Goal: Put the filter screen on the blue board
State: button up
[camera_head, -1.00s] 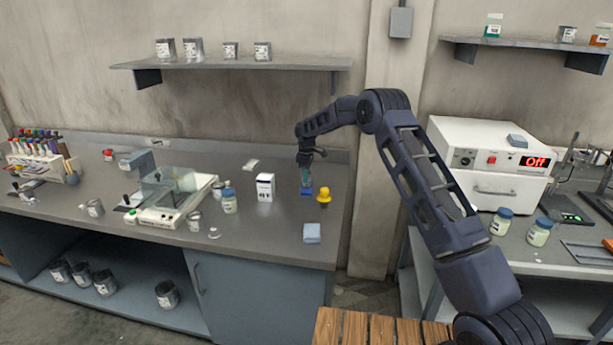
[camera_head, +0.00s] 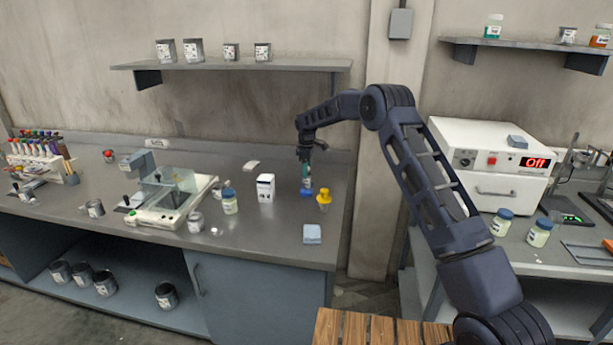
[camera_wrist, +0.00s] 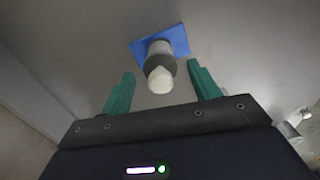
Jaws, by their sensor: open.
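The blue board (camera_head: 307,194) lies flat on the grey bench and shows as a blue square in the wrist view (camera_wrist: 180,40). A small upright piece with a whitish rounded top and a dark grey band (camera_wrist: 160,68) stands on it; I cannot tell for sure whether this is the filter screen. My gripper (camera_head: 303,158) is above the board, pointing down. In the wrist view its green fingers (camera_wrist: 160,72) are open, one on each side of the piece, with gaps between.
A yellow-topped item (camera_head: 323,196) stands close to the right of the board. A white carton (camera_head: 265,188) and a blue-lidded jar (camera_head: 229,201) stand to the left. A light blue block (camera_head: 312,234) lies near the front edge. A shelf (camera_head: 235,64) hangs above.

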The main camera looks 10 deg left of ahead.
notch_tip(320, 180, up, 8)
jog(key=shift+r, duration=0.1)
jog(key=shift+d+r, duration=0.1)
jog(key=shift+r, duration=0.05)
jog(key=s+d+r+m+t, duration=0.1)
jog(key=s+d+r+m, duration=0.35)
jog(key=d+r, duration=1)
jog(key=s+d+r+m+t, duration=0.1)
jog(key=s+d+r+m, duration=0.1)
jog(key=s+d+r, duration=0.45)
jog(key=s+d+r+m, duration=0.2)
jog(key=s+d+r, duration=0.1)
jog(key=s+d, duration=0.65)
jog(key=s+d+m+t, duration=0.1)
jog(key=s+d+m, duration=0.4)
jog(key=s+d, duration=1)
jog(key=s+d+f+m, duration=0.2)
jog(key=s+f, duration=0.1)
jog(key=s, duration=0.5)
jog(key=s+d+f+m+t, duration=0.1)
jog(key=s+d+f+m, duration=0.1)
jog(key=s, duration=0.6)
notch_tip(320, 180, down, 2)
jog(key=shift+s+d+f+t, duration=0.15)
jog(key=shift+s+d+t, duration=0.15)
jog(key=shift+d, duration=0.35)
